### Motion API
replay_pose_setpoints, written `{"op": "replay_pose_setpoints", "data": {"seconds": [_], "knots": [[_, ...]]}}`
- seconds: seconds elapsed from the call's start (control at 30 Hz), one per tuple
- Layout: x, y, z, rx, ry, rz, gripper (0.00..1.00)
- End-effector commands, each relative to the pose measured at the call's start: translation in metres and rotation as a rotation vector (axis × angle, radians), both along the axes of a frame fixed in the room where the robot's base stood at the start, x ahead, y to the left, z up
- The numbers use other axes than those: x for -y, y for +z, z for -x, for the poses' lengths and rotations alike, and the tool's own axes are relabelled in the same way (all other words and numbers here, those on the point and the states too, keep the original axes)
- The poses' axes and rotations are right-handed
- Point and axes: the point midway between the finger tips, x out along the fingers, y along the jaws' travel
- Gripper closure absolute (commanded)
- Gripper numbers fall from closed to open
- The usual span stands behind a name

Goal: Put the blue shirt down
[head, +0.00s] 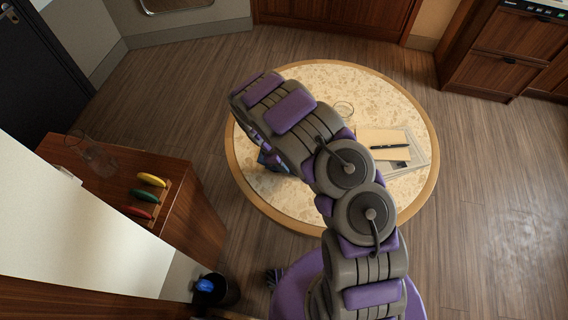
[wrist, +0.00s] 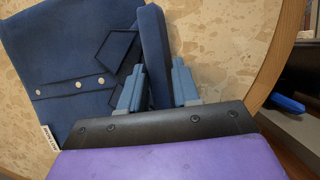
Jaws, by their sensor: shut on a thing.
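The blue shirt (wrist: 70,60) is dark blue and folded, with pale buttons and a white tag, and fills the upper left of the wrist view. My gripper (wrist: 157,68) has its two blue-grey fingers on either side of a raised fold of the shirt and is shut on it. The shirt is over the round table (wrist: 225,40); I cannot tell whether it touches the top. In the head view only a small dark blue part of the shirt (head: 271,163) shows, and my arm hides the rest and the gripper.
A wooden cabinet (head: 190,225) at left bears yellow, green and red items. A black bin (head: 228,291) with something blue stands at lower left.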

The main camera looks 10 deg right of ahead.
Motion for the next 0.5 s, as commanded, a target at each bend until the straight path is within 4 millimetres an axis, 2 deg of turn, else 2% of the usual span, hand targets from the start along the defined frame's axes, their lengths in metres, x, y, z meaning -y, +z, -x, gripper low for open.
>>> {"op": "replay_pose_setpoints", "data": {"seconds": [0.17, 0.2, 0.43, 0.5], "knots": [[0.0019, 0.0009, 0.0003, 0.000, -0.002, 0.000, 1.00], [0.0013, 0.0002, 0.0004, -0.001, -0.003, 0.001, 0.68], [-0.0024, -0.0001, 0.0004, -0.001, -0.001, 0.004, 0.46], [-0.0026, -0.0002, 0.0004, -0.001, -0.001, 0.004, 0.43]]}}
